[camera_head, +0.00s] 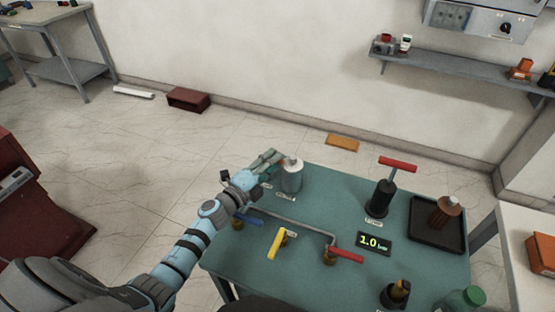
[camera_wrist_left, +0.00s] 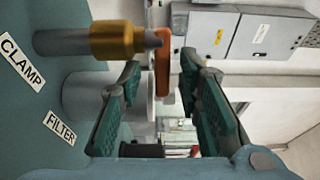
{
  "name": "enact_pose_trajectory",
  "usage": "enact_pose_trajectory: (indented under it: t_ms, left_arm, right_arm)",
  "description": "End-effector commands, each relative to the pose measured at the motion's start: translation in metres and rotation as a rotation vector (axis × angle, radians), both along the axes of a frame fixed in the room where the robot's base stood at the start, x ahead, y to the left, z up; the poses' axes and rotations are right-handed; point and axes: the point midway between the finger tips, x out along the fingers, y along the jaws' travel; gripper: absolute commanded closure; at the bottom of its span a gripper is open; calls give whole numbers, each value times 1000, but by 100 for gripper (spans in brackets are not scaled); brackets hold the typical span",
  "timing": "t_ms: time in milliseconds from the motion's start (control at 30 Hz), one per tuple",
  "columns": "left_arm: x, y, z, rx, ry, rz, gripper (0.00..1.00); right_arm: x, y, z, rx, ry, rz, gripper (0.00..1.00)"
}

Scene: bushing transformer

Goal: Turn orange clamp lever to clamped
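The orange clamp lever (camera_wrist_left: 162,66) shows in the left wrist view, on the end of a brass and grey clamp fitting (camera_wrist_left: 118,41) beside the CLAMP label (camera_wrist_left: 22,62). My left gripper (camera_wrist_left: 163,80) is open, with its two green-padded fingers on either side of the lever. I cannot tell whether a finger touches it. In the head view my left gripper (camera_head: 268,160) is at the table's back left edge, beside the grey filter canister (camera_head: 291,178). It hides the lever there. The right gripper is not in view.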

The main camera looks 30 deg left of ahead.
Motion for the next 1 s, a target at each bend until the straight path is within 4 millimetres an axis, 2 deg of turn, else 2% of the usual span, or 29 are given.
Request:
enact_pose_trajectory:
  t_ms: [133, 333, 567, 667, 867, 1000]
  left_arm:
    - [1, -2, 0, 0, 0, -4, 68]
    - [1, -2, 0, 0, 0, -3, 100]
    - [0, -1, 1, -1, -2, 4, 100]
    - [2, -4, 0, -6, -4, 70, 100]
    - [9, -8, -4, -3, -5, 271, 100]
    - [9, -7, 0, 0, -2, 297, 100]
  right_arm:
    - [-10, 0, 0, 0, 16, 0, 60]
    - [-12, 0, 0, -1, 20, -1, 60]
    - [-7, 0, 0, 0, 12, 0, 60]
    - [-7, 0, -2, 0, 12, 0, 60]
    - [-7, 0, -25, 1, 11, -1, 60]
    - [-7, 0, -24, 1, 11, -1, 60]
